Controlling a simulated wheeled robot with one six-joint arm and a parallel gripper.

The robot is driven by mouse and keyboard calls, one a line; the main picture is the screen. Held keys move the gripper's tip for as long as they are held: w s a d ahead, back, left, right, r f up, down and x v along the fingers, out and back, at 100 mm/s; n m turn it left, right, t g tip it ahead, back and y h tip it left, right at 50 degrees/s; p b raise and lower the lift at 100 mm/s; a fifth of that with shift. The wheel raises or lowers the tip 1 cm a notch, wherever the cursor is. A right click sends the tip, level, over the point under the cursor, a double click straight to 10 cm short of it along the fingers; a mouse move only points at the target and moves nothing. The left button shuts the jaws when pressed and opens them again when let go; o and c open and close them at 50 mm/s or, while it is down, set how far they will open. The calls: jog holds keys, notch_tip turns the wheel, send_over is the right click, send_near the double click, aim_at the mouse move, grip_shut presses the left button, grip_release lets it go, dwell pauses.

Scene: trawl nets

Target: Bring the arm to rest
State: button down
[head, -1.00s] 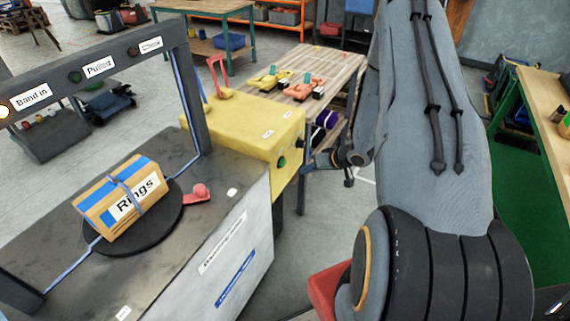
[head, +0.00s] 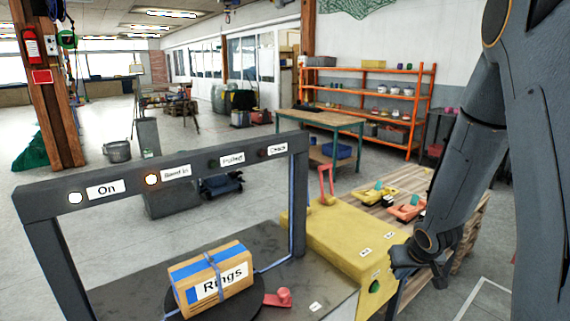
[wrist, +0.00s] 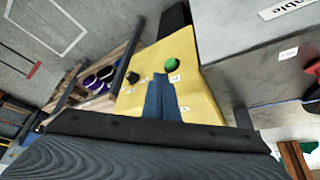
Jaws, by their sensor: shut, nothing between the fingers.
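My arm comes in from the right side of the head view and its forearm slopes down to the left. My gripper (head: 403,266) is at its lower end, in front of the right part of the yellow machine housing (head: 345,238). In the wrist view the two blue fingers of my gripper (wrist: 161,82) lie together, with nothing between them. They point at the yellow housing (wrist: 205,100), near its green button (wrist: 172,66). I cannot tell how far off the housing is.
A strapped box marked Rings (head: 212,280) sits on a round dark plate under a dark arch (head: 170,172). The "On" and "Band in" lamps glow. A wooden bench (head: 455,215) with yellow and red tools stands behind the housing. An orange shelf (head: 370,92) is farther back.

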jog(key=s+a+r+g, duration=0.1)
jog(key=s+a+r, duration=0.2)
jog(key=s, duration=0.3)
jog(key=s+a+r+g+b, duration=0.1)
jog(key=s+a+r, duration=0.2)
jog(key=s+a, duration=0.3)
jog(key=s+a+r+g, duration=0.2)
jog(key=s+a+r, duration=0.1)
jog(key=s+a, duration=0.2)
jog(key=shift+s+n+b, duration=0.3)
jog(key=shift+s+b, duration=0.05)
jog(key=shift+s, duration=0.9)
